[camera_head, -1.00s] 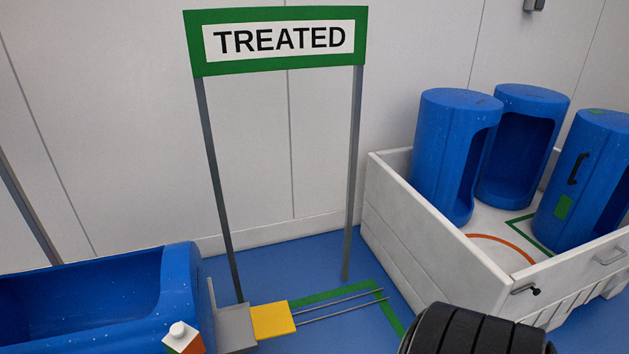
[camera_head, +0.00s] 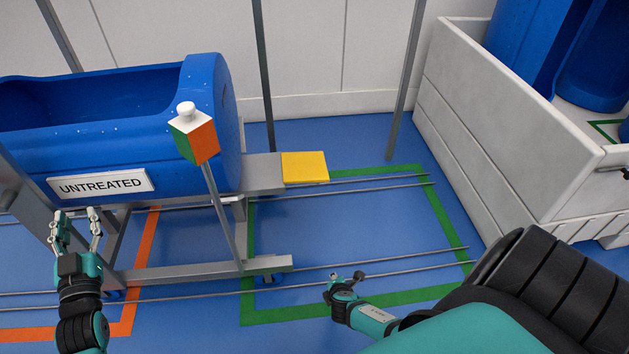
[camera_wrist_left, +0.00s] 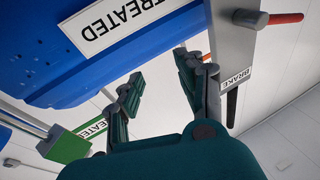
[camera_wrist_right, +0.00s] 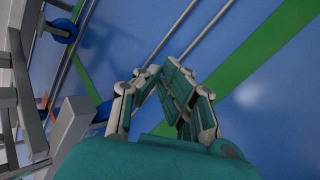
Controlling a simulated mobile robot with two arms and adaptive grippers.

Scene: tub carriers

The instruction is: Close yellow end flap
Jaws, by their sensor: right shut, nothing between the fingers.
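The yellow end flap (camera_head: 305,167) lies flat, sticking out to the right from a grey plate (camera_head: 262,172) at the right end of the tub carrier (camera_head: 190,271). The carrier bears a blue tub (camera_head: 130,130) and an "UNTREATED" sign (camera_head: 102,184). My left gripper (camera_head: 77,213) is open and empty below the sign, in front of the carrier; its parted fingers show in the left wrist view (camera_wrist_left: 158,68). My right gripper (camera_head: 347,277) is shut and empty over the floor, in front and to the right of the flap. The right wrist view (camera_wrist_right: 160,68) shows its fingertips close together.
A post with a green, white and orange block (camera_head: 195,140) rises at the carrier's front right. A white bin (camera_head: 490,130) with blue tubs stands at the right.

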